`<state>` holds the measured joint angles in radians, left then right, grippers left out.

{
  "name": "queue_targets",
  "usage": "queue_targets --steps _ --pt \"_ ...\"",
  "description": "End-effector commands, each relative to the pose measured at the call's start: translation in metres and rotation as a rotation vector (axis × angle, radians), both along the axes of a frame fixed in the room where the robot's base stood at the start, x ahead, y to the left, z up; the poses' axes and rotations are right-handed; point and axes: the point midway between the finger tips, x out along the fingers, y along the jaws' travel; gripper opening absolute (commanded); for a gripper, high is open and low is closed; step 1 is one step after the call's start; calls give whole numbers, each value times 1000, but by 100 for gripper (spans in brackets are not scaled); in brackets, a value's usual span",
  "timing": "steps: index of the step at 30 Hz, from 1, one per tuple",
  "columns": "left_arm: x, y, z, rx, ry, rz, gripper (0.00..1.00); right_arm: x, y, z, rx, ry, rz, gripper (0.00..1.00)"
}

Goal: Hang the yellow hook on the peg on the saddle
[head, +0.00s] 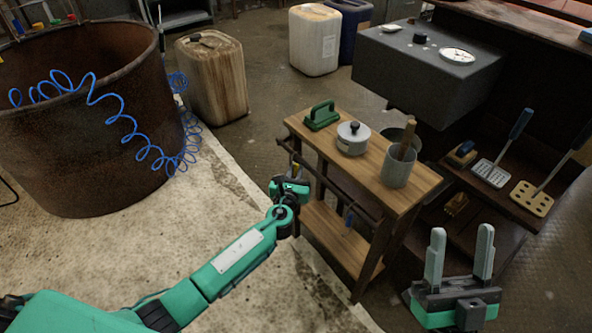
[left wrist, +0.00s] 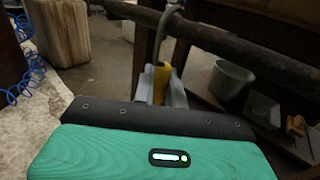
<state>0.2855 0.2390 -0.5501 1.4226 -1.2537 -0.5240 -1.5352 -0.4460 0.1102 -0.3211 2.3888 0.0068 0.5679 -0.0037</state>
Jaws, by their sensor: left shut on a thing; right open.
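My left gripper (head: 291,182) is shut on the yellow hook, beside the near left end of the dark rail (head: 335,185) on the cart's side. In the left wrist view the hook's yellow grip (left wrist: 162,84) is between the fingers. Its grey curved shank (left wrist: 164,38) rises in front of the rail (left wrist: 225,45); I cannot tell whether it touches the rail. A small blue item (head: 349,217) hangs below the rail further along. The saddle and its peg cannot be made out. My right gripper (head: 459,255) is open and empty, right of the cart.
The wooden cart (head: 335,148) carries a green-handled press (head: 322,115), a lidded pot (head: 353,138) and a grey canister (head: 398,168). A rusty tub (head: 70,150) stands left. Spatulas (head: 492,172) lie on a dark shelf at right.

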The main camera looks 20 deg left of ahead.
Motion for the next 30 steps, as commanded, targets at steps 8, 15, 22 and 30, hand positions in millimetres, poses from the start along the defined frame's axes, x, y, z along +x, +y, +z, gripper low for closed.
queue_targets --steps 8,15,22,30 --pt "0 0 0 0 0 0 0 0 0 0 0 1 0 55" --pt "-1 1 3 0 0 1 0 0 1 4 0 0 3 55" --pt "-2 2 12 0 0 0 0 0 0 14 0 0 1 55" --pt "-3 2 15 0 0 0 0 0 0 17 0 1 1 55"
